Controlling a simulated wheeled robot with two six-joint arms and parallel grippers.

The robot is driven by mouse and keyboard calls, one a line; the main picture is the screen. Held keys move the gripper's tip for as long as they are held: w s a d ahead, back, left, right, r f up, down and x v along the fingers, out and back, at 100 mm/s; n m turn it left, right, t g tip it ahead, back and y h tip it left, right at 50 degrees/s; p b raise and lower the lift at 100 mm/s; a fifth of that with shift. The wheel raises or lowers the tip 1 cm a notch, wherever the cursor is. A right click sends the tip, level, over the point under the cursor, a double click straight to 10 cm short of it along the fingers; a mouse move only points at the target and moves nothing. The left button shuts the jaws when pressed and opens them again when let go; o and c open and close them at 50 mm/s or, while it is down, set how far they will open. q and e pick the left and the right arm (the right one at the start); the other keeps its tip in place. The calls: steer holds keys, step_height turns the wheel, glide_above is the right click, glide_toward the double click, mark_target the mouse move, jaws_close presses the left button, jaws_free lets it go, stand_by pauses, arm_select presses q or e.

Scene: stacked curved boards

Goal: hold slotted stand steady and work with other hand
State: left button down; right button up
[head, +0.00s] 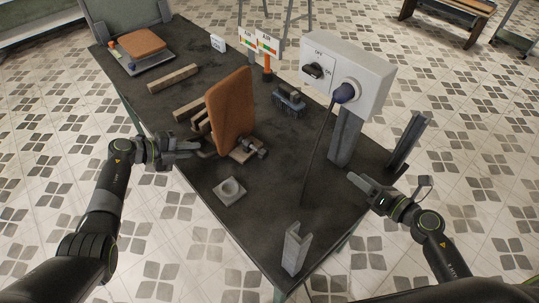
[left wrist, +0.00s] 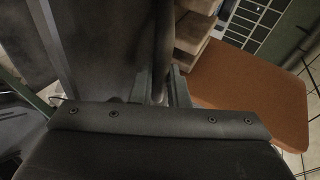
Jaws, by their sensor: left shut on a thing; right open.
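A brown curved board (head: 231,112) stands upright and slightly tilted near the middle of the table, with the slotted stand's grey-brown bars (head: 197,118) beside its left side. My left gripper (head: 190,149) is at the table's left edge, just left of the board. It is shut on a dark bar (left wrist: 161,45) that seems part of the stand; the head view barely shows the contact. The brown board also shows right of the fingers in the left wrist view (left wrist: 250,85). My right gripper (head: 361,185) is open and empty near the table's right edge.
Another brown board (head: 141,43) lies on a grey base at the far left. A loose wooden bar (head: 173,78), a brush (head: 289,99), a grey block with a round hollow (head: 229,191), a metal bracket (head: 295,249) and a switch box on a post (head: 346,73) stand around. A dark cable hangs from the box.

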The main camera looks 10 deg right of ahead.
mark_target(266, 155)
steer(key=w+a+n+g, duration=0.1)
steer(key=a+n, duration=0.2)
steer(key=a, duration=0.2)
steer(key=w+a+r+n+g+y, duration=0.1)
steer(key=w+a+n+g, duration=0.1)
steer(key=a+n, duration=0.2)
steer(key=w+a+r+n+g+y, duration=0.1)
steer(key=w+a+n, duration=0.1)
steer(key=a, duration=0.4)
steer(key=shift+w+a+r+n, duration=0.15)
steer(key=shift+w+r+n, duration=0.05)
steer(key=shift+n, duration=0.7)
steer(key=x, duration=1.2)
steer(key=shift+a+f, duration=0.1)
steer(key=shift+s+g, duration=0.1)
steer(key=shift+g, duration=0.2)
steer(key=c, duration=1)
